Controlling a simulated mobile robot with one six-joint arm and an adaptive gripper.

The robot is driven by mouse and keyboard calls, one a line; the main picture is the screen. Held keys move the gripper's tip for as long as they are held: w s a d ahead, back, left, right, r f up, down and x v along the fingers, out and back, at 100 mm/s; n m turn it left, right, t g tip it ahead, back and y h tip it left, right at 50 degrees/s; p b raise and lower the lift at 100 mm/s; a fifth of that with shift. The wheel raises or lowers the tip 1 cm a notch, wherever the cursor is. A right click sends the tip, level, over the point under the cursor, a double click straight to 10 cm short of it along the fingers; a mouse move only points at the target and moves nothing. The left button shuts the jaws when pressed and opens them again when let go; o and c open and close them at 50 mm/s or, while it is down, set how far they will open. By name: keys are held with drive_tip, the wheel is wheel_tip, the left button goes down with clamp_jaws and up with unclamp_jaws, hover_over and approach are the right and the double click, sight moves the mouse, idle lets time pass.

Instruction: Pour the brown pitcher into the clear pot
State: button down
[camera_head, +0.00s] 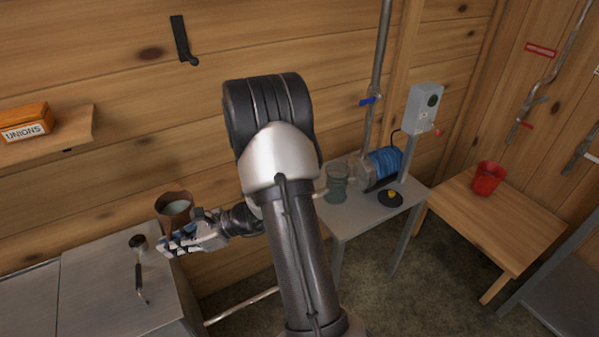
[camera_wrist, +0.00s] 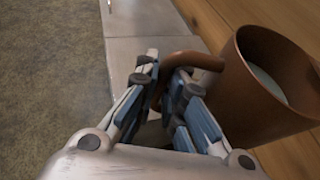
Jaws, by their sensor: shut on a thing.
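The brown pitcher (camera_head: 173,206) is in my gripper (camera_head: 190,243) at the left of the head view, above the metal evaporator top. In the wrist view my gripper (camera_wrist: 168,95) is shut on the handle of the brown pitcher (camera_wrist: 250,105). The pitcher's open mouth shows a pale content inside. It looks near upright in the head view. A clear, greenish pot (camera_head: 337,184) stands on the small grey table in the head view, to the right of my arm and well apart from the pitcher.
The grey table (camera_head: 368,215) also holds a blue motor-like unit (camera_head: 384,162) and a dark disc with a yellow spot (camera_head: 390,197). A ladle-like tool (camera_head: 138,268) lies on the metal top (camera_head: 85,300). A red cup (camera_head: 488,178) stands on a wooden bench (camera_head: 510,230).

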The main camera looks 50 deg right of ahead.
drive_tip(key=d+f+m+t+h+b, duration=0.1)
drive_tip(key=d+f+m+h+b, duration=0.2)
drive_tip(key=d, duration=1.1)
drive_tip(key=s+d+f+m+t+h+b, duration=0.1)
drive_tip(key=d+f+m+h+b, duration=0.2)
drive_tip(key=d, duration=1.2)
drive_tip(key=s+d+f+m+h+b, duration=0.1)
drive_tip(key=d+f+m+h+b, duration=0.2)
drive_tip(key=d, duration=1.2)
wheel_tip(320, 180, down, 2)
drive_tip(key=m+h, duration=0.3)
drive_tip(key=h, duration=0.1)
drive_tip(key=shift+s+f+t+h, duration=0.2)
drive_tip(key=shift+t+h, duration=0.1)
drive_tip(key=shift+t, duration=0.1)
drive_tip(key=shift+w+a, duration=0.1)
